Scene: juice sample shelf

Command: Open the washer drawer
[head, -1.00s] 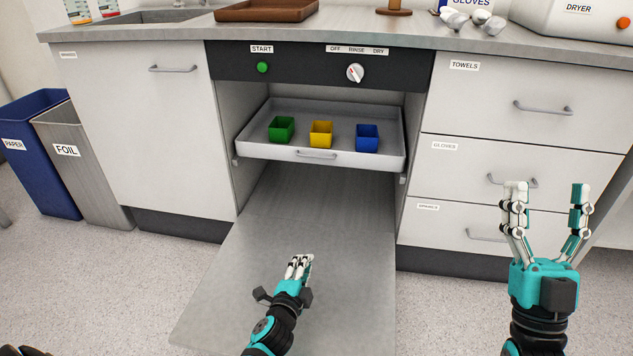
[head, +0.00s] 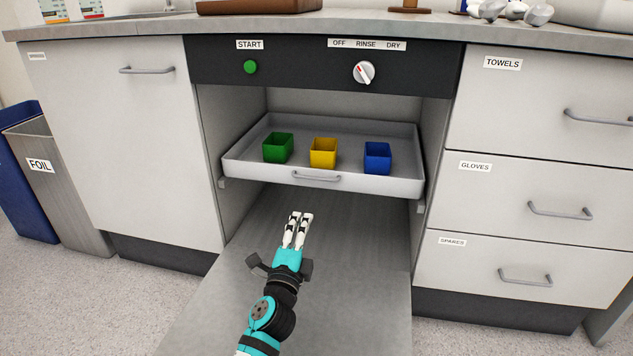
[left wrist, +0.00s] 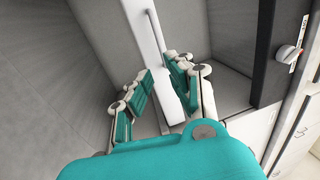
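The washer drawer (head: 250,170) is a white tray inside the washer bay, with a grey bar handle (head: 316,176) on its front. It holds a green cup (head: 278,149), a yellow cup (head: 323,153) and a blue cup (head: 377,158). The washer door (head: 330,290) lies folded down below. My left gripper (head: 302,215) is above the door, just below and in front of the handle. In the left wrist view, its fingers (left wrist: 158,72) are apart and empty, with the drawer front and handle (left wrist: 158,35) beyond them. My right gripper is out of view.
A black panel above the bay has a green start button (head: 250,67) and a dial (head: 364,73). A closed cabinet (head: 130,140) stands left, and labelled drawers (head: 540,180) stand right. A foil bin (head: 60,185) is at far left.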

